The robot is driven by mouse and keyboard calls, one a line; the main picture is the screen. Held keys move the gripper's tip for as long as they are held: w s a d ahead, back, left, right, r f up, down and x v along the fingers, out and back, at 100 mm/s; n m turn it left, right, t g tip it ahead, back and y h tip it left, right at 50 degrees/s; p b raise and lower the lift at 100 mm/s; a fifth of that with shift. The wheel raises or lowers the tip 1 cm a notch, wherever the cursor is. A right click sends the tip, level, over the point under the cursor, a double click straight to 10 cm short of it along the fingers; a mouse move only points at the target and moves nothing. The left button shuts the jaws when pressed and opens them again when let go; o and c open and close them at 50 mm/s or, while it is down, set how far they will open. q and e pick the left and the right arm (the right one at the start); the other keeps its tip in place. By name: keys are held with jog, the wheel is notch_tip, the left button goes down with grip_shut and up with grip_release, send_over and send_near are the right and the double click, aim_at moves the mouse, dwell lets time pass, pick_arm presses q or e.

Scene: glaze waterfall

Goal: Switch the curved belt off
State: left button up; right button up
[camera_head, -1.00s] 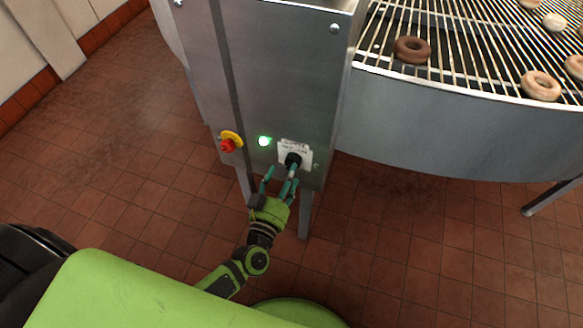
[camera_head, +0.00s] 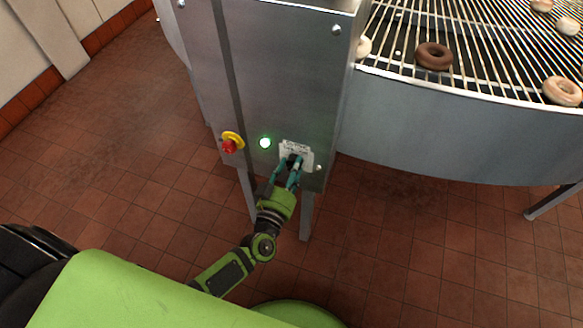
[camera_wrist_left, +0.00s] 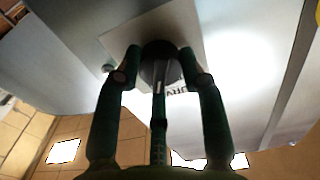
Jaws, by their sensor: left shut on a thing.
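The rotary switch, a black knob (camera_wrist_left: 160,64) on a white label plate (camera_head: 297,147), is on the front of the steel control cabinet (camera_head: 275,85). My left gripper (camera_head: 291,168) is shut on the black knob; in the left wrist view its fingers (camera_wrist_left: 160,70) sit on both sides of the knob, with one finger below. The fingers hide most of the knob in the head view. My right gripper is not in view.
A red emergency-stop button (camera_head: 229,146) on a yellow base is left of the lamp on the cabinet. Cabinet legs (camera_head: 306,215) and a belt leg (camera_head: 553,198) stand on the tiled floor (camera_head: 420,250). The floor is clear below the belt.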

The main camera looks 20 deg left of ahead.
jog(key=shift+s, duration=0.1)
pick_arm(q)
jog(key=n+b, duration=0.1)
jog(key=n, duration=1)
jog(key=shift+n, duration=0.4)
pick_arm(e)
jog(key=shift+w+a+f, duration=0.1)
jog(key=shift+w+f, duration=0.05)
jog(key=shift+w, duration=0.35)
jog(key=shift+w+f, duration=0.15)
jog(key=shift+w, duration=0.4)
pick_arm(q)
jog(key=shift+r, duration=0.1)
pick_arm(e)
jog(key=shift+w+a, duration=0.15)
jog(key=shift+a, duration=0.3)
pick_arm(q)
jog(key=o, duration=1.1)
jog(key=shift+o, duration=0.2)
